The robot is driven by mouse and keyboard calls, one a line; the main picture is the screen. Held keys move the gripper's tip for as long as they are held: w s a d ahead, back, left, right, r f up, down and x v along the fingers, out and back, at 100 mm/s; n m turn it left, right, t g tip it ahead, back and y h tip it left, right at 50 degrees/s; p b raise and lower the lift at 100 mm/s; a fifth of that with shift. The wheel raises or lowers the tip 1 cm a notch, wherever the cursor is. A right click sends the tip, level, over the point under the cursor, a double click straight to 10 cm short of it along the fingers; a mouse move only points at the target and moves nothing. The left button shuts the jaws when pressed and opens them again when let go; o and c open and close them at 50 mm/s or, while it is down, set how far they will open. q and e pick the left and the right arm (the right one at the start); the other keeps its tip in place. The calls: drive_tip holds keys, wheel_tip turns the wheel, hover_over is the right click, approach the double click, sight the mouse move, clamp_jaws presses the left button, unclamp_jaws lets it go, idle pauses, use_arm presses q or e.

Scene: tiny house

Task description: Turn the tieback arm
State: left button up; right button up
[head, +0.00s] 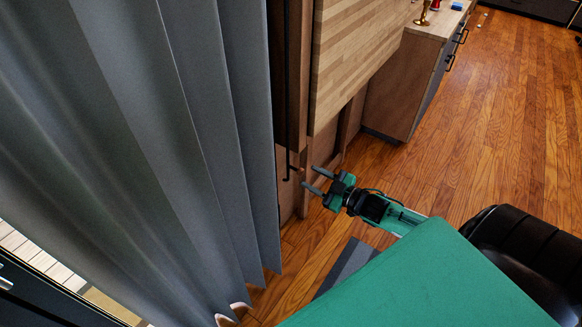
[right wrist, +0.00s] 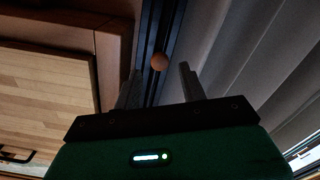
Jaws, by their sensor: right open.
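The tieback arm (head: 289,168) is a small dark piece on the dark frame beside the grey curtain's right edge, with a small brownish tip. In the right wrist view a round brown knob (right wrist: 160,61), which looks like its end, shows between the finger lines. My right gripper (head: 310,177) is open and empty, its two fingers pointing left toward the tieback arm, a short gap away. Whether the fingers reach around the knob cannot be told. My left gripper is not in view.
The pleated grey curtain (head: 150,130) hangs loose at the left and also fills the right of the right wrist view (right wrist: 245,60). A light wooden panel (head: 355,60) stands above my right gripper. A cabinet (head: 400,85) stands behind; wooden floor (head: 500,120) is clear at the right.

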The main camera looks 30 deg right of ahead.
sight(299, 172)
drive_tip(key=x, duration=0.8)
drive_tip(key=shift+w+a, duration=0.1)
drive_tip(key=shift+w, duration=0.15)
clamp_jaws()
